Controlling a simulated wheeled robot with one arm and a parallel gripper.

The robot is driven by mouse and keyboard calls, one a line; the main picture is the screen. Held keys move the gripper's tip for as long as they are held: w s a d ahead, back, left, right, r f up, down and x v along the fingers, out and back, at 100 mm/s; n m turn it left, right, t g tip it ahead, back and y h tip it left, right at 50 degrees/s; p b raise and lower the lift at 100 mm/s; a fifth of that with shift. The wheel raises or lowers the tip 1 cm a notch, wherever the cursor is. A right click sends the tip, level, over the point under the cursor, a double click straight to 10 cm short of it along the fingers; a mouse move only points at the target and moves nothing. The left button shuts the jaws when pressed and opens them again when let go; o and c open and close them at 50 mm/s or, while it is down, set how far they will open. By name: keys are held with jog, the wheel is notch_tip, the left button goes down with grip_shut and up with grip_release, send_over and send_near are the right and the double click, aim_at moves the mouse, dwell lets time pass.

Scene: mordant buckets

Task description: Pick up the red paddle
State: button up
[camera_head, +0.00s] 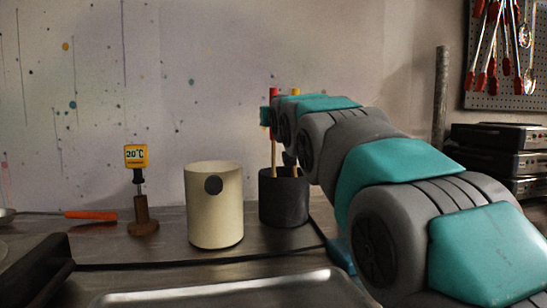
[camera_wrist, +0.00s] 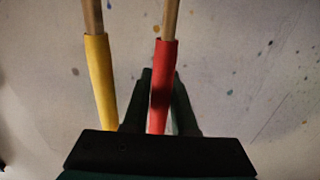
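In the head view my arm hides most of the gripper.
A yellow-gripped paddle (camera_wrist: 101,80) stands close to the left of the red one, outside the fingers. A cream canister (camera_head: 214,215) stands left of the pot. A thermometer on a wooden stand (camera_head: 141,212) is further left. A metal tray (camera_head: 230,290) lies in front.

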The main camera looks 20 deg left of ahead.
grip_shut()
dwell(0.3)
jog(key=r, duration=0.3)
jog(key=s+r+p, duration=0.1)
jog(key=r, duration=0.3)
jog(key=d+r, duration=0.1)
jog(key=r, duration=0.3)
jog(key=shift+s+r+p, duration=0.1)
jog(key=shift+s+p, duration=0.2)
jog(key=shift+s, duration=0.1)
jog(key=b+v, duration=0.6)
jog(key=v, duration=1.2)
jog(key=shift+b, duration=0.3)
jog(key=shift+w+d+r, duration=0.1)
jog(key=shift+r, duration=0.1)
